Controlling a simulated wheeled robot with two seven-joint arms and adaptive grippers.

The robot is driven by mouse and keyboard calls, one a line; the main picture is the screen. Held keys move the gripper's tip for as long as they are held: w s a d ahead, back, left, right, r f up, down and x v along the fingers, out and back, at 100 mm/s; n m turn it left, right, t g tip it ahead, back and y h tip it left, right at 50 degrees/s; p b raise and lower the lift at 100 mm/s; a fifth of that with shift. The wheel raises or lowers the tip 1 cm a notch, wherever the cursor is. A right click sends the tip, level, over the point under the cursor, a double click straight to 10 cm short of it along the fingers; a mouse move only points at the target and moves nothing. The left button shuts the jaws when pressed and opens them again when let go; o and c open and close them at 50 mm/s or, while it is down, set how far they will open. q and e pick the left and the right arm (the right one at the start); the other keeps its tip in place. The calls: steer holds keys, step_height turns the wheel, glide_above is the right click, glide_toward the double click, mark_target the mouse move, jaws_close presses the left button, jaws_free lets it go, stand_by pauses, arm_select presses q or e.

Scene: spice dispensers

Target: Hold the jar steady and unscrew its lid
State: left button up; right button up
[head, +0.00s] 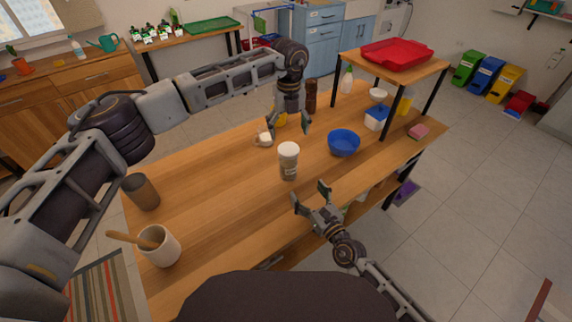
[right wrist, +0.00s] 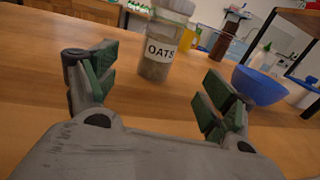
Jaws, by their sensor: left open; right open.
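The jar (head: 289,168) stands upright on the wooden table, with its white lid (head: 288,149) on top. In the right wrist view the jar (right wrist: 157,62) shows an "OATS" label, and its lid is partly cut off by the top edge. My left gripper (head: 288,131) is open, above and behind the jar in the head view, pointing down and apart from it. My right gripper (head: 310,193) is open and empty at the table's front edge, to the lower right of the jar. In the right wrist view the jar is ahead, beyond the open fingers (right wrist: 158,92).
A blue bowl (head: 344,143) stands right of the jar and a small white cup (head: 264,140) behind it. A dark brown pepper mill (head: 311,97) is farther back. A brown cup (head: 141,192) and a white crock (head: 159,247) stand at left.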

mark_target(292, 170)
arm_select(q)
steer(key=shift+s+r, duration=0.1)
arm_select(e)
steer(key=shift+s+r, duration=0.1)
steer(key=shift+x, duration=6.95)
